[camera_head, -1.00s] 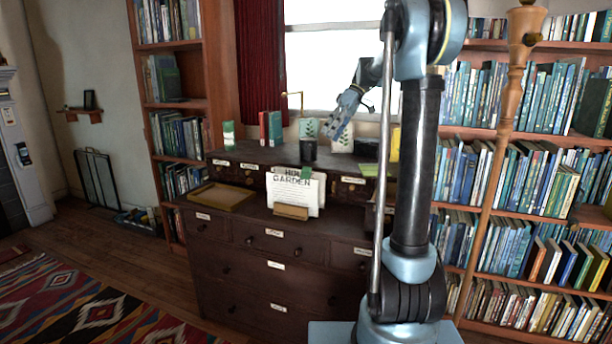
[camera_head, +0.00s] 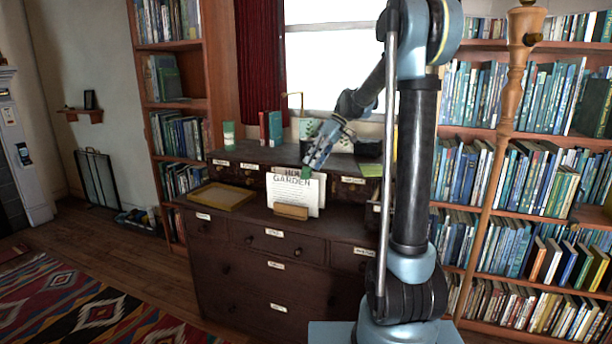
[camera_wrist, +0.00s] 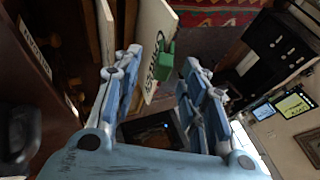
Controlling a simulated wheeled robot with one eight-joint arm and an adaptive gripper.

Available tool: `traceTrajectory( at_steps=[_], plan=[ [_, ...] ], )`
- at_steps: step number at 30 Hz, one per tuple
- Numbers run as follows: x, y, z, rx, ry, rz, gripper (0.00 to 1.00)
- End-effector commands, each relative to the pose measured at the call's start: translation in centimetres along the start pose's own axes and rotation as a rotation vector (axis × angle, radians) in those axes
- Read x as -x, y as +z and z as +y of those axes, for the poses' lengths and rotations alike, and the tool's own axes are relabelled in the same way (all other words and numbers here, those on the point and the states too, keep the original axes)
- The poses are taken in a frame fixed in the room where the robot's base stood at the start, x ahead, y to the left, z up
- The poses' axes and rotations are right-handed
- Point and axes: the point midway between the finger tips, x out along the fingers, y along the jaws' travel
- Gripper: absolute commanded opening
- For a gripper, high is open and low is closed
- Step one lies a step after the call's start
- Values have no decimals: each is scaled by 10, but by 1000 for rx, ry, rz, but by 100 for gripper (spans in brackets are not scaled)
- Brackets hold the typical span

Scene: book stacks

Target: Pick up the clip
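The clip is a small green piece on the top edge of a white sign card; it shows in the head view (camera_head: 306,173) and in the wrist view (camera_wrist: 164,63). The card (camera_head: 287,193), lettered with "GARDEN", stands in a wooden holder (camera_head: 291,212) on the dresser. My gripper (camera_head: 311,163) is just above the clip, pointing down at it. In the wrist view my gripper (camera_wrist: 162,58) is open, and the clip appears between its two fingertips. I cannot tell whether either finger touches it.
The dark dresser (camera_head: 270,260) has a raised back shelf with books (camera_head: 270,127) and a planter. A yellowish tray (camera_head: 221,197) lies to the left of the card. Bookshelves (camera_head: 510,180) flank the dresser. A patterned rug (camera_head: 80,305) covers the floor at left.

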Motion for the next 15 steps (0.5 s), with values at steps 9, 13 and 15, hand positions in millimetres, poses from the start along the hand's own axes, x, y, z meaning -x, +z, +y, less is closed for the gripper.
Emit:
traceTrajectory(
  at_steps=[9, 13, 15],
  plan=[
    [-35, -4, -3, 2, 0, 0, 39],
    [-48, -3, -3, -1, 0, 0, 39],
    [-50, -3, -3, -1, 0, 0, 39]
  ],
)
